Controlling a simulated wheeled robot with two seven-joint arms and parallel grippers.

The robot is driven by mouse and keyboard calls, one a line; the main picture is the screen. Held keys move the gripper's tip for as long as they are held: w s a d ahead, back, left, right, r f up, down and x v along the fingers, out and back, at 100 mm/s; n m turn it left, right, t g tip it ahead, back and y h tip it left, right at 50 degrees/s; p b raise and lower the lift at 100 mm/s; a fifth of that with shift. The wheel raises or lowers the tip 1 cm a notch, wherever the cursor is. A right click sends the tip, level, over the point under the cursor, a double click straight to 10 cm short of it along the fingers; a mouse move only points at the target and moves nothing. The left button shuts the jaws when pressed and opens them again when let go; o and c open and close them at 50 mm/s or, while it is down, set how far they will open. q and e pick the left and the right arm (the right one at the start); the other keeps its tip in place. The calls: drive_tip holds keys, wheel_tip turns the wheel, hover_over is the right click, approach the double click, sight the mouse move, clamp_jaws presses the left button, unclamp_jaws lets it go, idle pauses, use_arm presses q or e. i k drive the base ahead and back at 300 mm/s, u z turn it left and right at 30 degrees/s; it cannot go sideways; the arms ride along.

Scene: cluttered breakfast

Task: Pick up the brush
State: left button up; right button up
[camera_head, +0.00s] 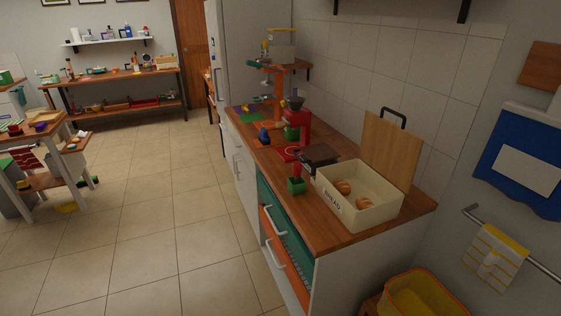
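I cannot make out a brush for certain in the head view. Many small items on the far surfaces are too small to tell apart. Neither of my grippers shows in this view. The nearest surface is a wooden counter (330,237) over drawers, running from the middle of the picture to the lower right.
On the counter stand an open bread box (343,205) with rolls, a red appliance (304,131) and a small green block-like item (296,186). A yellow bin (425,297) stands at lower right. Cluttered tables stand at left and back. The tiled floor (150,235) between is clear.

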sight(264, 138)
drive_tip(key=z, duration=0.05)
drive_tip(key=k, duration=0.45)
drive_tip(key=u, duration=1.35)
drive_tip(key=i, duration=2.1)
drive_tip(key=u, duration=0.4)
drive_tip(key=i, duration=1.7)
drive_tip(key=z, duration=1.45)
drive_tip(key=i, duration=0.95)
drive_tip(key=z, duration=1.1)
